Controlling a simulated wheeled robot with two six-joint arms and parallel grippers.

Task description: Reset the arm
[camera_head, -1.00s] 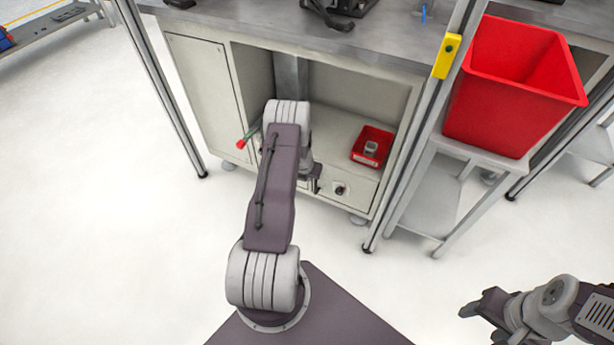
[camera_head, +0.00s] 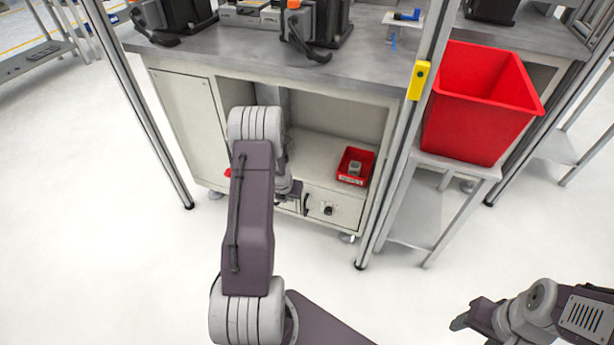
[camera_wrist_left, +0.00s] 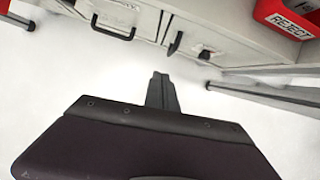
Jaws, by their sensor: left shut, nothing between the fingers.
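My left arm reaches forward from the bottom of the head view, with its left gripper (camera_head: 292,196) in front of the cabinet's drawers, partly hidden by the arm. In the left wrist view the left gripper's fingers (camera_wrist_left: 161,92) are together with nothing between them, over white floor. My right gripper (camera_head: 466,318) is low at the right of the head view, over the floor, clear of other things; its finger gap is not clear.
A workbench cabinet (camera_head: 187,120) stands ahead. A red REJECT bin (camera_head: 346,178) sits on its shelf and shows in the wrist view (camera_wrist_left: 286,17). A large red crate (camera_head: 470,125) stands on a side stand, beside a metal post (camera_head: 408,140). Floor in front is clear.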

